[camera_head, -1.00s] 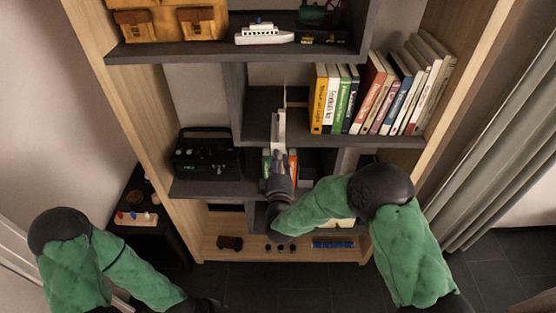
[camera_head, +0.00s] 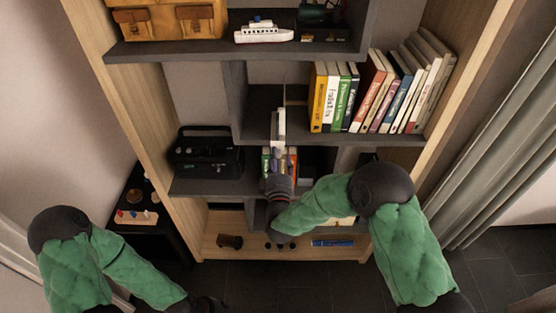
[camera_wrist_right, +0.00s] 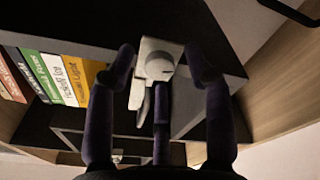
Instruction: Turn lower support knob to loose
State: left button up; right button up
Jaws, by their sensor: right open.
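A pale support bracket (camera_head: 280,124) stands at the front edge of the middle shelf, in the middle of the head view. My right gripper (camera_head: 276,160) is just below the bracket in the head view. In the right wrist view its dark fingers are spread open, with the knob between the two outer fingertips. I cannot tell whether any finger touches it.
A row of books (camera_head: 372,95) stands right of the bracket. A black box-like device (camera_head: 205,150) is on the lower shelf at left. A white toy ship (camera_head: 263,32) is on the shelf above. Wooden uprights (camera_head: 148,130) bound the unit.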

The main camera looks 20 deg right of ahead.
jog(key=v, duration=1.1)
jog(key=shift+s, duration=0.4)
jog(key=shift+a+f, duration=0.15)
jog(key=shift+f, duration=0.05)
notch_tip(320, 180, down, 21)
jog(key=s+a+m+g+y, duration=0.25)
jog(key=m+g+y, duration=0.2)
jog(key=g, duration=0.45)
jog(key=s+a+f+m+g+y, duration=0.1)
jog(key=s+f+g, duration=0.3)
jog(key=s, duration=0.4)
jog(key=s+a+f+m+g+y, duration=0.1)
jog(key=s+f+m+g+y, duration=0.2)
jog(key=s+f+g, duration=0.2)
jog(key=s+f, duration=0.2)
jog(key=s, duration=0.2)
jog(key=shift+m, duration=0.35)
